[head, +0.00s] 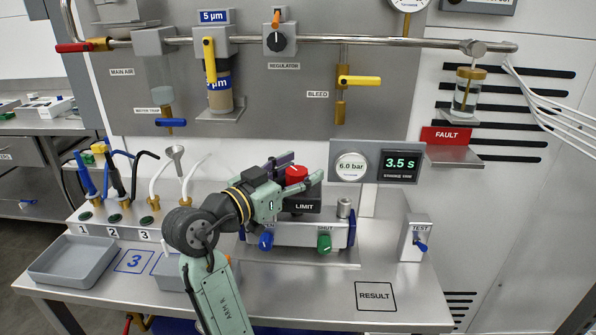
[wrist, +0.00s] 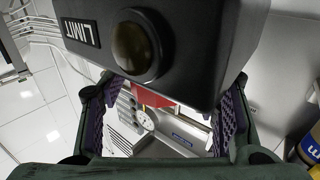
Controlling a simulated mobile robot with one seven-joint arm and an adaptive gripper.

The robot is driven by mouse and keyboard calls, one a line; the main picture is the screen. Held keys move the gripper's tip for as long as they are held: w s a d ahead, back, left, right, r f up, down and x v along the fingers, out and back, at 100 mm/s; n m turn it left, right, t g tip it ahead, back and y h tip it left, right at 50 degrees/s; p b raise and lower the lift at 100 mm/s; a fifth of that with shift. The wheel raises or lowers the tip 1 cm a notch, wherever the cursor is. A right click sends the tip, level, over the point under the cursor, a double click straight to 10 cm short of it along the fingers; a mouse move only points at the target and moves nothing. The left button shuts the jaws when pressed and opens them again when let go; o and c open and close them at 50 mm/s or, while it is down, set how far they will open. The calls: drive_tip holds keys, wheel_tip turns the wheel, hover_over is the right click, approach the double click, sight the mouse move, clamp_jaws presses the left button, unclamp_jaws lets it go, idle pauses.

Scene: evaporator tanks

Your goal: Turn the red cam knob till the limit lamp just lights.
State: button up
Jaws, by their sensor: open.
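The red cam knob (head: 296,174) stands on top of the black LIMIT box (head: 312,208) in the head view. In the wrist view the knob (wrist: 153,98) shows as a red piece at the edge of the LIMIT box (wrist: 205,50), which hides part of it. My gripper (head: 294,171) is open, with one finger on each side of the knob; the wrist view also shows its two fingers (wrist: 162,112) apart. I see no clear contact with the knob. The limit lamp (wrist: 133,46), a round amber-brown dome on the box, looks dark.
The box is on a grey fixture with a blue knob (head: 266,241) and a green knob (head: 324,244). A 6.0 bar gauge (head: 351,167) and a 3.5 s display (head: 400,166) are behind. A TEST switch (head: 416,240) stands right. The bench around the RESULT square (head: 375,296) is clear.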

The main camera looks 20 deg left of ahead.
drive_tip(key=v, duration=1.2)
idle(0.4)
